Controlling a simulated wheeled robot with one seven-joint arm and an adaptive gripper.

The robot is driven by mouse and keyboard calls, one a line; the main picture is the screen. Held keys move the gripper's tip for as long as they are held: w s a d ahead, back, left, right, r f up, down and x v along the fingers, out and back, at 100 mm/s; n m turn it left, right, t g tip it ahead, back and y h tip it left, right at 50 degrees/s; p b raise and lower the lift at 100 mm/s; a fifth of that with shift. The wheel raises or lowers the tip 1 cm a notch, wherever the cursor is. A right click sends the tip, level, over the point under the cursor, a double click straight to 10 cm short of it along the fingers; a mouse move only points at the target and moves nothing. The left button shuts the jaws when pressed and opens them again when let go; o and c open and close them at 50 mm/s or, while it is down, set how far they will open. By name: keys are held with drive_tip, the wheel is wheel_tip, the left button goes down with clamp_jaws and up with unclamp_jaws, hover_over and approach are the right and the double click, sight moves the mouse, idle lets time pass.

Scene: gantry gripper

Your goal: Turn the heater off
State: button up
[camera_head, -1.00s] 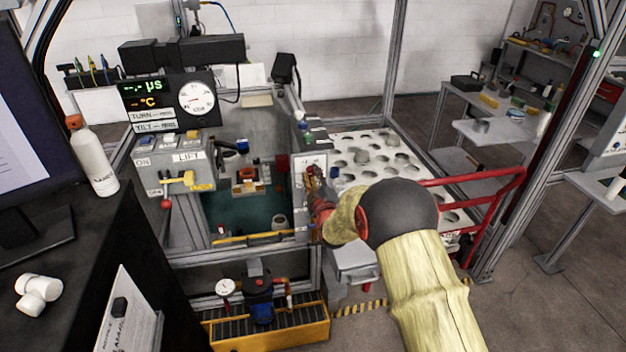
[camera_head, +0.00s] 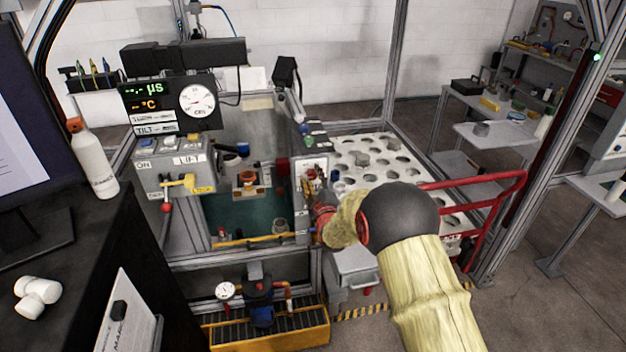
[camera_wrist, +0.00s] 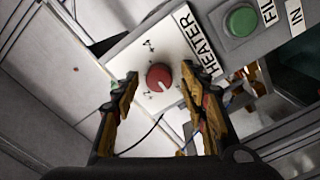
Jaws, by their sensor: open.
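The heater knob (camera_wrist: 159,77) is a round red dial with a pale pointer mark, in the middle of the wrist view. It sits on a white panel (camera_wrist: 165,42) with small marks around it and a HEATER label (camera_wrist: 199,40). My gripper (camera_wrist: 158,82) is open, with one finger to the left and one to the right of the knob; I cannot tell how deep the fingers reach. In the head view my gripper (camera_head: 312,188) is at the white control panel (camera_head: 318,163) on the machine's right side. The arm partly hides that panel.
A green button (camera_wrist: 241,21) labelled FILL is up and right of the knob. In the head view, a white table with round holes (camera_head: 375,142) stands right of the panel, and a red handrail (camera_head: 480,183) is at the right. The LIFT box (camera_head: 180,158) is left of the tank.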

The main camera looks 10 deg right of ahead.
drive_tip(key=shift+s, duration=0.1)
drive_tip(key=s, duration=1.1)
drive_tip(key=shift+s, duration=0.4)
